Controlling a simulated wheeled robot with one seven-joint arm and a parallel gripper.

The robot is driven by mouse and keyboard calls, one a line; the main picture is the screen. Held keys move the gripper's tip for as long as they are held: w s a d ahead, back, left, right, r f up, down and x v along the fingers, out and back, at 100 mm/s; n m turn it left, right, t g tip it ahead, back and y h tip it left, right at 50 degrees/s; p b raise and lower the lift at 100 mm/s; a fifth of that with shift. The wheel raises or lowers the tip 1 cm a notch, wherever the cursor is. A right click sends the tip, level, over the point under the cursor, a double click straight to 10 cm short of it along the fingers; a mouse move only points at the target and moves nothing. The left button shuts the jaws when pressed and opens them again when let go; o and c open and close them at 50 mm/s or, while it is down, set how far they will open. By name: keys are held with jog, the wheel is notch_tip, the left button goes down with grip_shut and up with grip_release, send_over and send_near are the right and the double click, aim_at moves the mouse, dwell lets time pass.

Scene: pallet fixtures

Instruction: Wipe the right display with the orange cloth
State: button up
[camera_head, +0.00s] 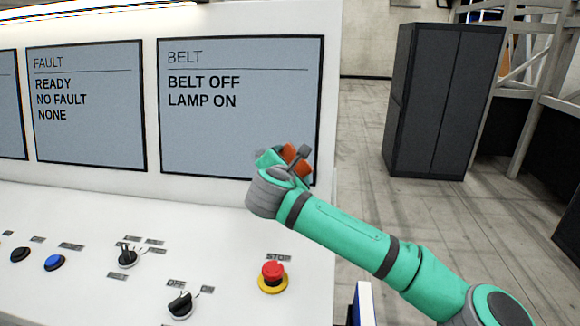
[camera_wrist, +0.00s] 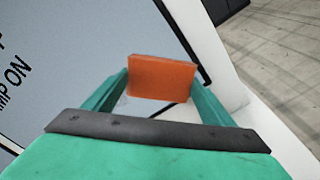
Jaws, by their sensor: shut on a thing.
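The right display (camera_head: 240,130) is a grey-blue screen in a black frame, headed BELT, with the lines BELT OFF and LAMP ON. In the wrist view, the display (camera_wrist: 75,50) fills the left side. My gripper (camera_head: 290,158) is in front of the display's lower right corner. It is shut on the orange cloth (camera_wrist: 162,77), a flat, block-like piece held between the two green fingers. The cloth (camera_head: 297,157) is partly hidden by my gripper in the head view. I cannot tell whether the cloth touches the screen.
The FAULT display (camera_head: 88,125) is to the left. The sloping white desk below carries a red stop button (camera_head: 272,274), a black rotary switch (camera_head: 181,304), another switch (camera_head: 127,257) and a blue button (camera_head: 54,263). A dark cabinet (camera_head: 437,100) stands on open floor at the right.

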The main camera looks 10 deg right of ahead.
aim_at(254, 161)
jog(key=shift+w+a, duration=0.6)
jog(key=shift+a, duration=1.2)
jog(key=shift+w+a, duration=0.6)
jog(key=shift+a, duration=1.25)
jog(key=shift+w+a, duration=0.6)
jog(key=shift+a, duration=1.2)
jog(key=shift+v, duration=3)
jog(key=shift+v, duration=1.45)
